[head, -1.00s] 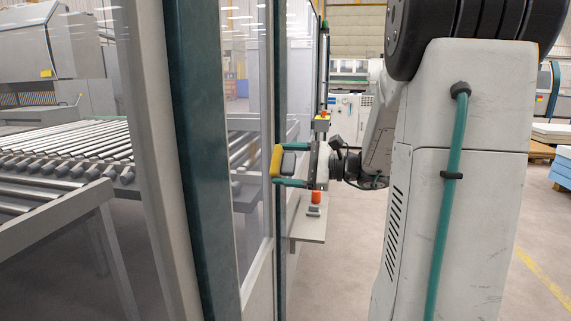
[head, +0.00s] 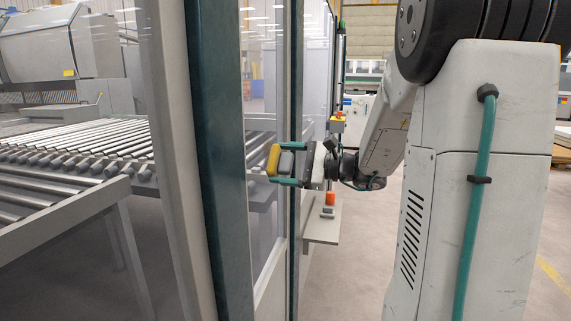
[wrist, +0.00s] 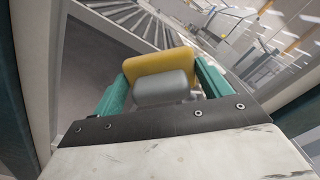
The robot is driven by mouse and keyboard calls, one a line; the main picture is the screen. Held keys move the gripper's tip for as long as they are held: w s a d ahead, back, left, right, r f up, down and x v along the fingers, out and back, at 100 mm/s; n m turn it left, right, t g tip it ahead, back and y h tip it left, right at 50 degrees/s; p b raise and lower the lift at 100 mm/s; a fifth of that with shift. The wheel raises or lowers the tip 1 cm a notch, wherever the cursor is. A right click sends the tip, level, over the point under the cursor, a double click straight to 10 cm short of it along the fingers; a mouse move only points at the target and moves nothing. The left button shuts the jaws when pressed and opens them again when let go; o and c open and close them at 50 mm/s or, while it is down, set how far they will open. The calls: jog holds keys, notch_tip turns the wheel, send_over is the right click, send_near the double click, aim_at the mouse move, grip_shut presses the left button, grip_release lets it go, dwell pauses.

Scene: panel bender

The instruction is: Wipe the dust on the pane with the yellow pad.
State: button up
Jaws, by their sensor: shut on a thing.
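My gripper (head: 284,166) is shut on the grey handle (head: 287,162) of the yellow pad (head: 273,160). Its teal fingers lie on either side of the handle; the wrist view shows the same grip (wrist: 163,86), with the yellow pad (wrist: 160,65) ahead of the handle. The pane (head: 262,112) is the clear sheet framed by posts at the left of my arm. The pad overlaps the pane in the head view, just left of a teal post. I cannot tell whether it touches the glass. I cannot make out dust on the pane.
A dark teal post (head: 212,150) and a grey post (head: 172,150) stand left of the pane. A roller conveyor (head: 80,150) lies beyond the glass. A small shelf (head: 323,225) with an orange item (head: 330,197) juts out below my wrist. Open floor lies right of it.

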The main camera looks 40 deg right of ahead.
jog(key=shift+x, duration=0.95)
jog(key=shift+d, duration=0.1)
